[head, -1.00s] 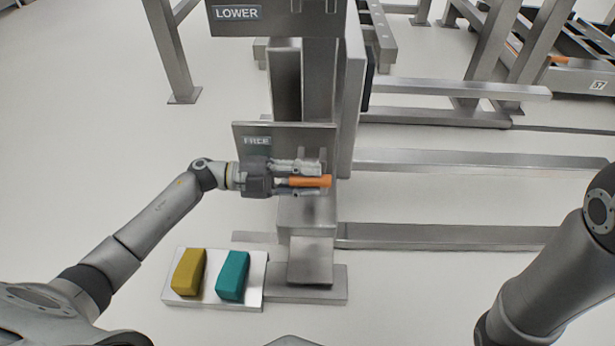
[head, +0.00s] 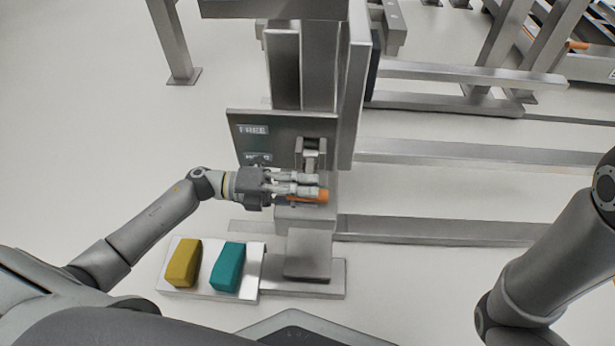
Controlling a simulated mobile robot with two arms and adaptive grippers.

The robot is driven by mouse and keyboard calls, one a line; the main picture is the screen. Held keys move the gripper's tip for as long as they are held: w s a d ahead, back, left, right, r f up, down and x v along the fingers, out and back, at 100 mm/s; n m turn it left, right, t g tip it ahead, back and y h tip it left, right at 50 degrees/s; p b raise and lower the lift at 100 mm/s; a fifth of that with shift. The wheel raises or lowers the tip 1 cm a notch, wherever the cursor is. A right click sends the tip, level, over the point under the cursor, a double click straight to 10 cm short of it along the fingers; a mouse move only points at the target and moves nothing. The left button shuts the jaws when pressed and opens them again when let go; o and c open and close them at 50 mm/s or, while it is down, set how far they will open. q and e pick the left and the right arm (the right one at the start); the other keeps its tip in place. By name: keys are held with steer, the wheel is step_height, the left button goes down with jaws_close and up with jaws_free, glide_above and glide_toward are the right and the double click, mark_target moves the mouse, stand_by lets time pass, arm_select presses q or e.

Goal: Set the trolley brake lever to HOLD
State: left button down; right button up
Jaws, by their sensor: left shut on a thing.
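The brake lever has an orange handle (head: 322,196) and sits on the front of the metal column. My left gripper (head: 305,185) is shut on the orange handle, reaching in from the left. A metal bracket (head: 312,150) stands just above the handle. Behind it a grey label plate (head: 285,128) carries two small labels, the upper one (head: 253,129) and the lower one (head: 258,156). Their words are too small to read now. The gripper hides part of the handle. My right gripper is out of view; only its arm shows at right.
A yellow block (head: 184,263) and a teal block (head: 228,267) rest on a white tray (head: 253,274) below my left arm. A grey metal pedal-like plate (head: 308,255) is beside it. Metal rails (head: 440,230) run to the right. Open floor lies between.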

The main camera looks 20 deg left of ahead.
arm_select(q)
steer(key=f, duration=0.2)
steer(key=w+f, duration=0.1)
steer(key=shift+a+f+b, duration=0.25)
steer(key=shift+b, duration=0.05)
stand_by(0.6)
steer(key=c, duration=1.4)
jaws_free()
steer(key=shift+w, duration=0.15)
